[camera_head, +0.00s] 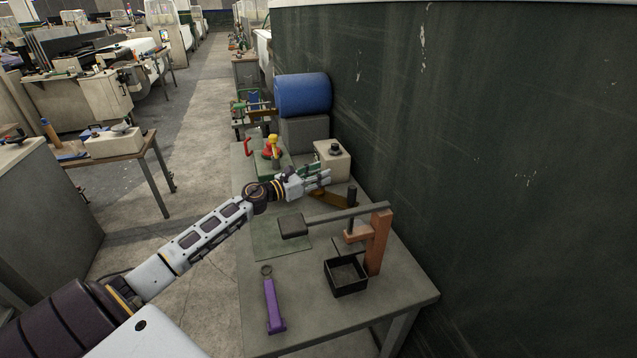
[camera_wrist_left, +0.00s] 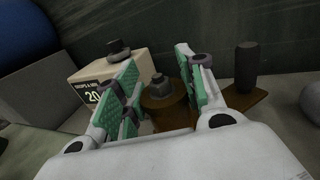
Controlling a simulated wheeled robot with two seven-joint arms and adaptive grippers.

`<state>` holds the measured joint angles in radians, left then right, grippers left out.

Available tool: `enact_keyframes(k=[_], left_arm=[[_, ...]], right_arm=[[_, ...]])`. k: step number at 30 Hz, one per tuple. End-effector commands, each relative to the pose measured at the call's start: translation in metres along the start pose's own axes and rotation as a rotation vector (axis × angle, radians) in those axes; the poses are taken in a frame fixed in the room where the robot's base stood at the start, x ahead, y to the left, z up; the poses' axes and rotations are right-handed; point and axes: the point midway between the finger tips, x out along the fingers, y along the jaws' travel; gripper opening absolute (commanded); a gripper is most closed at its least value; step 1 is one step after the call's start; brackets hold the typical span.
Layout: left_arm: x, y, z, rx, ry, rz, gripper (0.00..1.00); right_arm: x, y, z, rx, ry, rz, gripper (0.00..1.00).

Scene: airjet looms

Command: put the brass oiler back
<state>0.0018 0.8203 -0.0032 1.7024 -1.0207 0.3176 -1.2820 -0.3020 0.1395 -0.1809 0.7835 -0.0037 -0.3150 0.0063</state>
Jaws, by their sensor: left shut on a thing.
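My left gripper (camera_head: 322,177) reaches over the far part of the workbench, beside the wall. Its green-padded fingers (camera_wrist_left: 160,88) are shut on the brass oiler (camera_wrist_left: 165,112), a brown round body with a dark faceted top, which stands between the fingers in the left wrist view. In the head view the gripper hides most or all of the oiler. I cannot tell whether its base touches the bench. My right gripper is not in view.
A beige can (camera_head: 333,160) with a black cap stands just beyond the gripper. A brown flat piece (camera_head: 330,198) and a dark upright cylinder (camera_head: 352,196) are close on the near side. An orange stand (camera_head: 378,243), black tray (camera_head: 346,277) and purple tool (camera_head: 272,305) occupy the near bench (camera_head: 400,296).

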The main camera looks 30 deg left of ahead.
Motion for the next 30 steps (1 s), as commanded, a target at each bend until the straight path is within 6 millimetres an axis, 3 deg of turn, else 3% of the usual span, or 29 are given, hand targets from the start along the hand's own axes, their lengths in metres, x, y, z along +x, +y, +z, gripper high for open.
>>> enact_keyframes(k=[9, 27, 28, 30], left_arm=[[0.000, 0.000, -0.026, -0.001, -0.002, -0.001, 0.00], [0.000, 0.000, -0.028, 0.001, -0.002, -0.001, 0.00], [0.000, -0.001, -0.029, 0.001, 0.000, -0.001, 0.43], [0.000, -0.001, -0.029, 0.001, 0.000, -0.001, 0.52]], right_arm=[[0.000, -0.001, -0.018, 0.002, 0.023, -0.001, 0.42], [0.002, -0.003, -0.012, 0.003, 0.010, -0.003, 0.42], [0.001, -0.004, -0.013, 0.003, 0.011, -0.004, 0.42], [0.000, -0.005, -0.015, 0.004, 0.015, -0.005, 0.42]])
